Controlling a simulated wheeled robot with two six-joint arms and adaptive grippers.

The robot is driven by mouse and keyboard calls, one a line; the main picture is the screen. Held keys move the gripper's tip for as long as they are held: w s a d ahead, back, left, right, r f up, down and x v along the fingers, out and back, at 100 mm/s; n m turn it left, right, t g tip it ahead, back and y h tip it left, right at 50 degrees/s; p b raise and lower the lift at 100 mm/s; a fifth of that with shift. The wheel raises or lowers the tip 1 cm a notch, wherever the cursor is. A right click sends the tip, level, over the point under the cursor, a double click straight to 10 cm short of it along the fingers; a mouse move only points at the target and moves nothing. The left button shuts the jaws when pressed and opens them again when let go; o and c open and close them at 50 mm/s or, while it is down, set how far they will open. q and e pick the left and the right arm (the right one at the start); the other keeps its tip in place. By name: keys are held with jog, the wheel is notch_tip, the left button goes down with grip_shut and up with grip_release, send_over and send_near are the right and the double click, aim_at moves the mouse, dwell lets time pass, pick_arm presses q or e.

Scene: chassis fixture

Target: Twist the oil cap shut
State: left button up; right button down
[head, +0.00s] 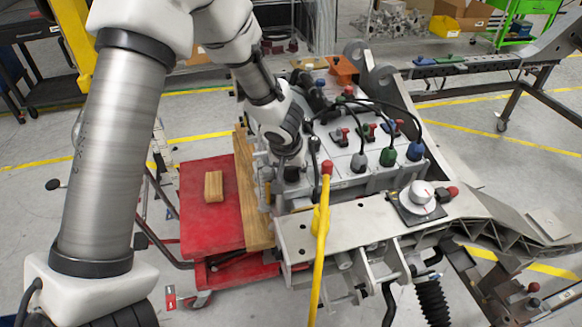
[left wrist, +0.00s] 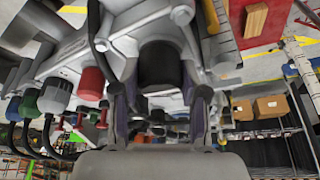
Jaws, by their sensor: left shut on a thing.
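The oil cap shows in the left wrist view as a black cylinder (left wrist: 160,64), on the grey chassis fixture. My left gripper (left wrist: 160,100) has one finger on each side of the cap and is shut on it. In the head view my left gripper (head: 291,172) points down at the left side of the fixture (head: 350,225), behind the yellow handle. The cap is mostly hidden there by the gripper. My right gripper is in neither view.
A yellow handle with a red end (head: 321,222) stands close to the right of my gripper. A red cart (head: 208,225) with a wood block (head: 213,186) stands at the left.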

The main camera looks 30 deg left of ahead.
pick_arm(q)
grip_shut()
jog(key=shift+f+m, duration=0.1)
jog(key=shift+m, duration=0.3)
jog(key=shift+m+h, duration=0.4)
jog(key=shift+m, duration=0.3)
jog(key=shift+r+m+h, duration=0.2)
jog(key=shift+m+h, duration=0.1)
jog(key=shift+m, duration=0.4)
jog(key=shift+f, duration=0.1)
jog(key=shift+f+m, duration=0.1)
jog(key=shift+m, duration=0.2)
